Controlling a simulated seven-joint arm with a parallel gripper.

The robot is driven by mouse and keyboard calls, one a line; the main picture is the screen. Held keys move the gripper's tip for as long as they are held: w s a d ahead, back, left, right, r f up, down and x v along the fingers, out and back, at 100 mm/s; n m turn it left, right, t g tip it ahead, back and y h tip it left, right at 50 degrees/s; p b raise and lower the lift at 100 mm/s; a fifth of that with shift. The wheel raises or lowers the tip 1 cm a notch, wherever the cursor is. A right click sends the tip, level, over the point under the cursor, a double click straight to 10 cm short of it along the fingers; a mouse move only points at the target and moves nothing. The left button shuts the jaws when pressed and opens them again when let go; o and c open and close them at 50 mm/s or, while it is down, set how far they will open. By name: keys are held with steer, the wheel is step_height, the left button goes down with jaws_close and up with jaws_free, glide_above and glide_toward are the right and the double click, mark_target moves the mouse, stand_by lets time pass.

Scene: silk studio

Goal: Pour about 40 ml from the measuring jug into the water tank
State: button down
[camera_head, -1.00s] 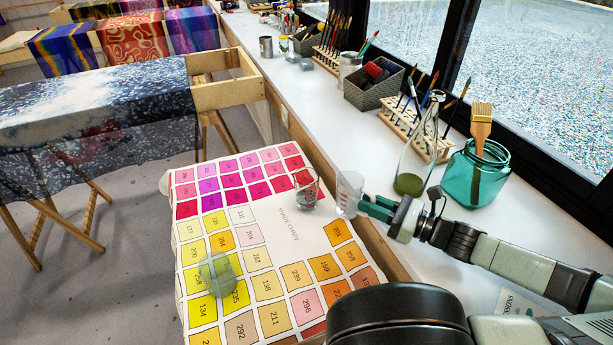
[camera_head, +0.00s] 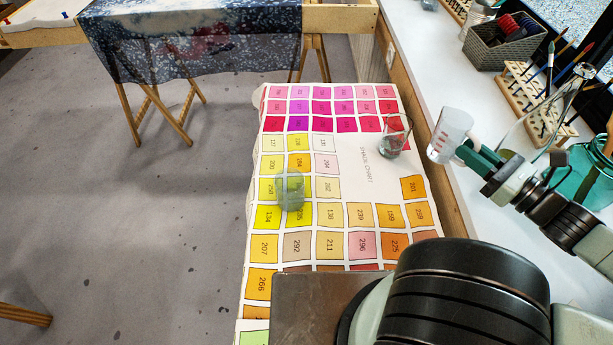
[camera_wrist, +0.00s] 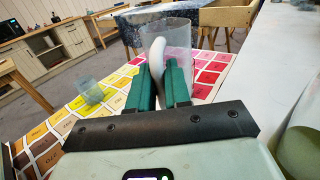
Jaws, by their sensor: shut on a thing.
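The measuring jug (camera_head: 450,135) is clear with red marks and a pale handle. My gripper (camera_head: 470,150) is shut on the handle, with green fingers either side of it in the wrist view (camera_wrist: 158,88). The jug is held beside the shade chart table, near the counter edge, leaning slightly in the head view. I cannot make out its liquid level. A small translucent greenish container (camera_head: 290,190), possibly the water tank, stands on the yellow squares; it also shows in the wrist view (camera_wrist: 90,91). A clear glass (camera_head: 394,140) with dark contents stands left of the jug.
The shade chart (camera_head: 340,160) covers the table, with bare room between the vessels. On the counter at right are a clear flask (camera_head: 540,118), a teal jar (camera_head: 585,172), a brush rack (camera_head: 535,92) and a grey basket (camera_head: 500,50).

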steer(key=w+a+n+g+y, duration=0.3)
steer(key=a+n+g, duration=0.4)
steer(key=a+g, duration=0.35)
steer(key=w+a+n+g+y, duration=0.3)
steer(key=a+n+g, duration=0.5)
steer(key=a+g, duration=0.25)
steer(key=shift+s+d+f, duration=0.15)
steer(key=shift+d+f, duration=0.05)
steer(key=shift+f, duration=0.95)
steer(key=shift+s+d+f, duration=0.1)
steer(key=shift+d+f, duration=0.05)
steer(key=shift+f, duration=1)
steer(key=shift+a+f, duration=0.1)
steer(key=shift+f, duration=0.05)
steer(key=s+a+r+m+t+h, duration=0.1)
steer(key=a+r+t+h, duration=0.2)
steer(key=a+h, duration=0.6)
steer(key=shift+s+r+m+h, duration=0.3)
steer(key=shift+s+r+h, duration=0.15)
steer(key=shift+h, duration=0.85)
steer(key=shift+p, duration=0.3)
